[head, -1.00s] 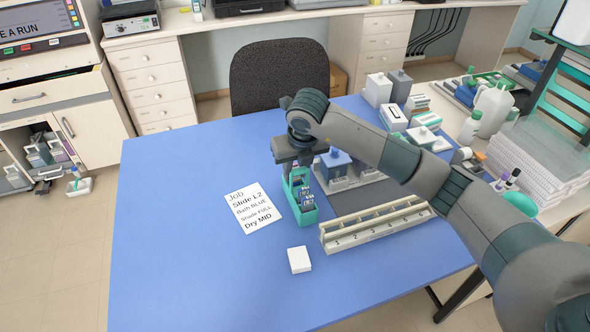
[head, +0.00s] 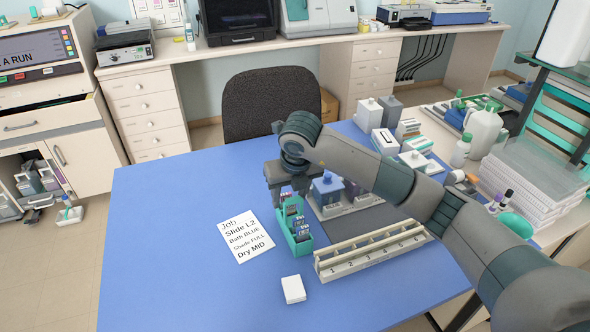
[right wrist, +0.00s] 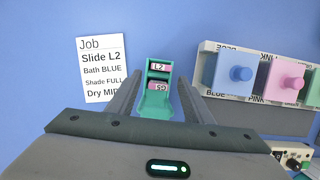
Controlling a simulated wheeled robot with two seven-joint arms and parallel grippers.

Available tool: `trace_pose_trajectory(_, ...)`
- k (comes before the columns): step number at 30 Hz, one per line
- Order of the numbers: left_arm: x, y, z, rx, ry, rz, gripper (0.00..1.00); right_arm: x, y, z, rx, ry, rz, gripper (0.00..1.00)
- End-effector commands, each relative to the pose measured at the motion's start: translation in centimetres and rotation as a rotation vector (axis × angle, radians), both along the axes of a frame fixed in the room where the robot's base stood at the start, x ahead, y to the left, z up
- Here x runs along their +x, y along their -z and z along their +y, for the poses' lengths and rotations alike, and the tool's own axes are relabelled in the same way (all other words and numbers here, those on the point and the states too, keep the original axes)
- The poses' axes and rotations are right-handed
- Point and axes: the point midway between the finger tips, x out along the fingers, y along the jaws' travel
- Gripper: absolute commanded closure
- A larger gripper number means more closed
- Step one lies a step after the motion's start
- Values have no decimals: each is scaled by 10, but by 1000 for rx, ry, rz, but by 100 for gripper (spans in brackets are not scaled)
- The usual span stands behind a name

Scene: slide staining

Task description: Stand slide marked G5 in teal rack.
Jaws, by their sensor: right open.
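The teal rack (head: 306,247) stands on the blue table right of the job card, with several slides standing in it. In the right wrist view the rack (right wrist: 156,104) holds two pink-labelled slides. The farther slide reads L2 (right wrist: 159,68); the nearer slide's label (right wrist: 161,87) looks upside down, possibly G5, but I cannot be sure. My right gripper (right wrist: 160,84) is open, with its fingers apart on either side of the rack. In the head view my right gripper (head: 284,190) is over the rack's far end. My left gripper is not in view.
The job card (head: 247,235) reads Slide L2. A numbered cream rail rack (head: 372,254) lies right of the teal rack, and a white block (head: 293,289) in front. Blue (right wrist: 235,74) and pink (right wrist: 284,80) lidded jars stand close on the right. The table's left side is clear.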

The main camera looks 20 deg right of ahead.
Motion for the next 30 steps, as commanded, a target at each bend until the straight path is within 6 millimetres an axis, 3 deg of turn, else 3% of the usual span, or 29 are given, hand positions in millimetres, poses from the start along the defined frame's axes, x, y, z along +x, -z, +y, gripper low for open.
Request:
trace_pose_trajectory(13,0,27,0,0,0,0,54,-24,-78,-1,0,-1,-5,53)
trace_pose_trajectory(18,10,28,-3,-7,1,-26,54,-33,-109,-3,-4,-2,-3,53)
trace_pose_trajectory(30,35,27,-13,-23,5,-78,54,-45,-144,-3,-3,0,3,53)
